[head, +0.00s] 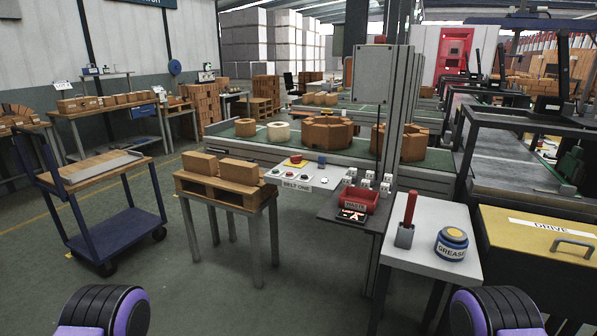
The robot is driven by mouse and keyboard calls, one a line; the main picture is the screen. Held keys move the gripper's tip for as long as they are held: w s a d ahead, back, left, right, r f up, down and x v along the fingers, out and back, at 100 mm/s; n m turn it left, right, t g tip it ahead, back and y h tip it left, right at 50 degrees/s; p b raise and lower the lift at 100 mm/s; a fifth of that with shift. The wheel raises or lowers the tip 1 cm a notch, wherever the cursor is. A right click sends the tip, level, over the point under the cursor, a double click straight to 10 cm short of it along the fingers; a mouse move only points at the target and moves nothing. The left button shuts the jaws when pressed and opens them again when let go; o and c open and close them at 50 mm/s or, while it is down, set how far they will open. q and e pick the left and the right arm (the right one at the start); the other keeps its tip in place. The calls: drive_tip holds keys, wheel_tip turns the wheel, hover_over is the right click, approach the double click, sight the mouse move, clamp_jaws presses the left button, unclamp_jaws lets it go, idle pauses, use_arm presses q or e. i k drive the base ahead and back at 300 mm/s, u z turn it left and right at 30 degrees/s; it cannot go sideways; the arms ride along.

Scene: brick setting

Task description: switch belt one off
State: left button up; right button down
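A pale control panel labelled BELT ONE (297,184) stands at the near side of a green conveyor belt (350,155), in the middle of the head view. It carries a red button on a yellow base (296,160), a blue part (321,161) and several small controls along its front, too small to tell apart. Round brick-coloured pieces (327,132) and a pale ring (278,131) sit on the belt. I cannot tell whether the belt runs. Two black and purple parts of my arms show at the bottom edge; neither gripper is in view.
A small table with a pallet of bricks (222,189) stands left of the panel. A blue trolley (112,232) stands left; floor between is clear.

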sight(295, 159)
drive_tip(key=u, duration=0.15)
drive_tip(key=i, duration=1.2)
drive_tip(key=u, duration=0.15)
